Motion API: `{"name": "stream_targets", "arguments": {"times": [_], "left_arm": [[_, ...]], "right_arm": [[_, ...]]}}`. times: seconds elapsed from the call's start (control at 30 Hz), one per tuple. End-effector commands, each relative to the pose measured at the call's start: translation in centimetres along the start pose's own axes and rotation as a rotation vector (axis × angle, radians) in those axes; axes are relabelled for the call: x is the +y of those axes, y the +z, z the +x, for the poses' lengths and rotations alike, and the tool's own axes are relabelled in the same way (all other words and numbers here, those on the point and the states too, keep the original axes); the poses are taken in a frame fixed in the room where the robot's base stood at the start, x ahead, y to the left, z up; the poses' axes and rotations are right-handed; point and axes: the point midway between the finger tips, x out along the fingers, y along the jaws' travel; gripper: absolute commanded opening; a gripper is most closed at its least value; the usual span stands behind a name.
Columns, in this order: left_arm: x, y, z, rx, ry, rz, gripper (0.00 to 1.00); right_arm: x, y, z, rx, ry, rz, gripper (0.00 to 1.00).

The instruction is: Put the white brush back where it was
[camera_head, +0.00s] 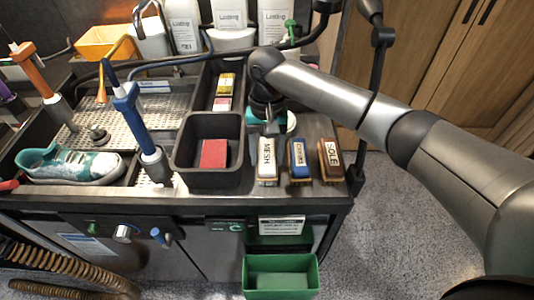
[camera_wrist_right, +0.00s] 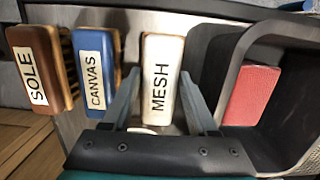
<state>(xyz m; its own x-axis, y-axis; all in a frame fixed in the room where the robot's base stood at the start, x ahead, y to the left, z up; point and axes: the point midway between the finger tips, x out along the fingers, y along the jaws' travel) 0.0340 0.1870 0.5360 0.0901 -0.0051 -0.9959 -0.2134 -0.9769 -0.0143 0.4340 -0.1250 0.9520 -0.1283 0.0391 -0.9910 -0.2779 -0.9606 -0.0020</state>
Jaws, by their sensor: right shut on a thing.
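The white brush, labelled MESH (camera_head: 267,158), is at the left end of the brush row on the bench top. In the right wrist view it (camera_wrist_right: 161,78) lies between my right gripper's fingers (camera_wrist_right: 160,84), one along each side. My right gripper (camera_head: 268,128) reaches it from the far side and is shut on it; its fingertips are mostly hidden in the head view. The brush looks level with its neighbours; whether it bears on the bench is unclear. My left gripper is not in view.
A blue CANVAS brush (camera_head: 299,158) and a brown SOLE brush (camera_head: 331,160) stand just right. A black bin (camera_head: 180,160) with a red block (camera_head: 214,153) is close on the left. A sneaker (camera_head: 75,166) lies further left. A green bin (camera_head: 281,278) hangs below the front.

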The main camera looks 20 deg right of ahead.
Motion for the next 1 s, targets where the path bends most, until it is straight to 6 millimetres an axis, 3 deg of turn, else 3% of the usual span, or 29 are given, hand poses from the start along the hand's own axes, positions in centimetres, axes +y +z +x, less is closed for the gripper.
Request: {"name": "stream_targets", "arguments": {"times": [0.03, 0.07, 0.3, 0.67, 1.0], "left_arm": [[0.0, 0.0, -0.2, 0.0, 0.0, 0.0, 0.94], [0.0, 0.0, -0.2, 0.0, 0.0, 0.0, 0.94], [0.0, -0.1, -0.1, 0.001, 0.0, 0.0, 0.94], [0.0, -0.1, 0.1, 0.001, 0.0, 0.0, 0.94], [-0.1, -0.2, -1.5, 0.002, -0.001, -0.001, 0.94]], "right_arm": [[0.0, 0.0, 0.1, -0.001, -0.001, 0.0, 0.0], [0.0, 0.0, 0.1, -0.001, -0.001, 0.0, 0.6], [0.0, 0.0, 0.2, 0.0, 0.0, 0.0, 0.87], [0.0, 0.0, -0.3, 0.001, 0.0, 0.0, 0.89], [-0.1, 0.0, -7.2, 0.002, -0.003, 0.0, 0.89]]}}
